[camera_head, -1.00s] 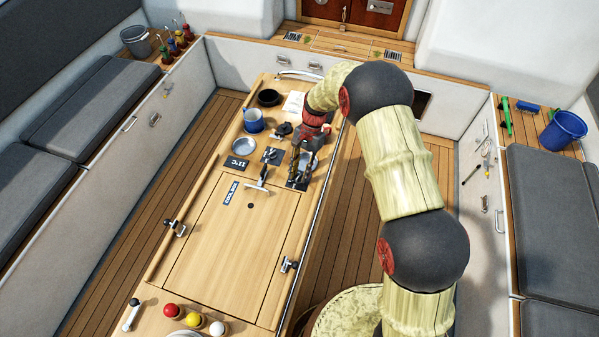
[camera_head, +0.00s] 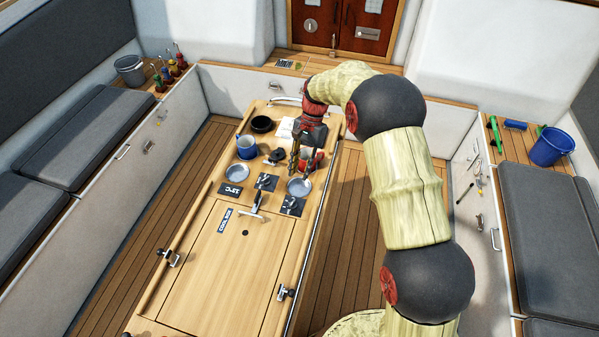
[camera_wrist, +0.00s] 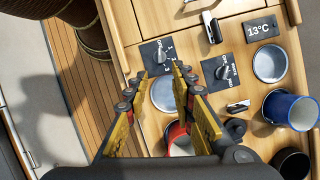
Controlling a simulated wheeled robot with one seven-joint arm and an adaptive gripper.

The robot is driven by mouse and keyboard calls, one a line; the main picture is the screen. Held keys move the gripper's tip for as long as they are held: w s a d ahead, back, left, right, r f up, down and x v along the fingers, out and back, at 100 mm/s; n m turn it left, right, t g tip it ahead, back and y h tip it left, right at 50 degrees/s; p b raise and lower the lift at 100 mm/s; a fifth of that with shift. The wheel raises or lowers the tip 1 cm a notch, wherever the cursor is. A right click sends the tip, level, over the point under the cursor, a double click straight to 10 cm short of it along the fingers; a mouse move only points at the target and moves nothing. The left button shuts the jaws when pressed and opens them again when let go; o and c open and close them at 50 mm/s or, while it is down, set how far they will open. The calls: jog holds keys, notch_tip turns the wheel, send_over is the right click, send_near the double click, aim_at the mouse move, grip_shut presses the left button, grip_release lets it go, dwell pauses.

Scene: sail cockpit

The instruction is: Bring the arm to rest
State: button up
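My arm reaches from the right over the cockpit table (camera_head: 228,265) in the head view. My gripper (camera_head: 297,168) points down above the table's far right part. In the wrist view my gripper (camera_wrist: 161,72) has its yellow-padded fingers apart with nothing between the tips. A round metal dish (camera_wrist: 162,94) lies on the table below the fingers, and a red mug (camera_wrist: 180,140) is beside it, partly hidden by a finger. One knob panel (camera_wrist: 158,57) sits just beyond the fingertips, and a second knob panel (camera_wrist: 226,73) is to the right.
A blue mug (camera_head: 247,148), a black bowl (camera_head: 262,124) and another metal dish (camera_head: 237,172) stand on the table's far left part. A lever handle (camera_head: 253,206) rises from the table. Benches flank both sides, with buckets (camera_head: 552,146) on them. The wooden floor is clear.

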dwell(0.4)
jog(key=s+d+r+n+t+h+b, duration=0.1)
jog(key=s+d+r+n+t+b, duration=0.1)
jog(key=s, duration=0.8)
jog(key=s+d+r+n+t+b, duration=0.2)
jog(key=s+d+r+t+b, duration=0.2)
jog(key=s+d+b, duration=0.3)
jog(key=s+d+r+n+t+h+b, duration=0.1)
jog(key=s+b, duration=0.6)
jog(key=s, duration=0.8)
jog(key=d+r+n+t, duration=0.1)
jog(key=d+r+t, duration=0.1)
jog(key=d+r, duration=0.1)
jog(key=shift+d+n+h, duration=0.3)
jog(key=shift+d+n, duration=0.1)
